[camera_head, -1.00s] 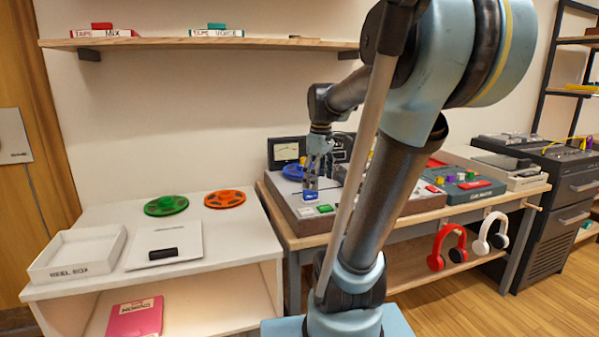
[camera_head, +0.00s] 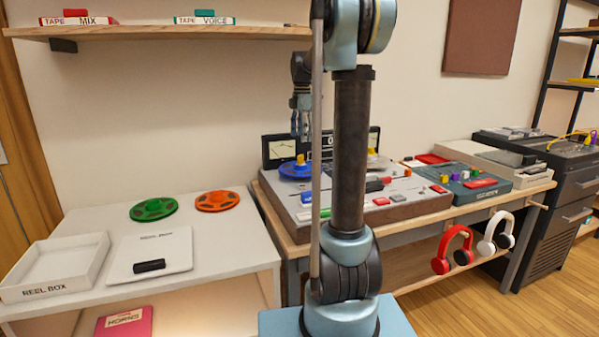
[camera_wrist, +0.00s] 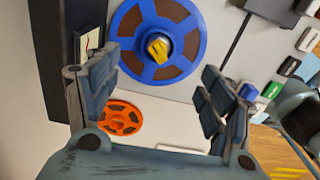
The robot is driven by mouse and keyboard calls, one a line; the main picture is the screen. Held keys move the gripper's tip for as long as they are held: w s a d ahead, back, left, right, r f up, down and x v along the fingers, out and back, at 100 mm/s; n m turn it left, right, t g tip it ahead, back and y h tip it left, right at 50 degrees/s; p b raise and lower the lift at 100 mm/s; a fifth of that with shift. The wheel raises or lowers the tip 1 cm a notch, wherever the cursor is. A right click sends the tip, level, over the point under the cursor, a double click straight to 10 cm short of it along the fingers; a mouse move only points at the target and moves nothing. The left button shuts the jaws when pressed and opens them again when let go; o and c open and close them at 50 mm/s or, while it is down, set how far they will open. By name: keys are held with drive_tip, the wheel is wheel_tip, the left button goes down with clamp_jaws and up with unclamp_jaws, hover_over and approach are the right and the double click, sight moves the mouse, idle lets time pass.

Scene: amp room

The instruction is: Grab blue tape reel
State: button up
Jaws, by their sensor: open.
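The blue tape reel (camera_head: 296,170) lies on the left side of the tape machine's grey top, with a yellow knob (camera_head: 300,159) at its hub. In the wrist view the blue reel (camera_wrist: 138,45) is at the top centre, its yellow hub (camera_wrist: 158,46) clear to see. My gripper (camera_head: 300,136) is above the reel in the head view, pointing down. In the wrist view my gripper (camera_wrist: 160,90) is open and empty, its two fingers spread wide. The reel shows beyond the fingertips, apart from them.
The tape machine (camera_head: 345,213) has buttons along its front and a meter (camera_head: 281,150) at its back left. Green (camera_head: 154,209) and orange (camera_head: 217,201) reels lie on the white table, by an open reel box (camera_head: 55,266) and its lid (camera_head: 150,255). A shelf (camera_head: 160,33) hangs above.

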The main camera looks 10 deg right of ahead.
sight(300, 160)
drive_tip(key=f, duration=1.1)
drive_tip(key=shift+w+a+f, duration=0.1)
drive_tip(key=shift+a+f, duration=0.1)
drive_tip(key=shift+a, duration=0.1)
drive_tip(key=c, duration=1.4)
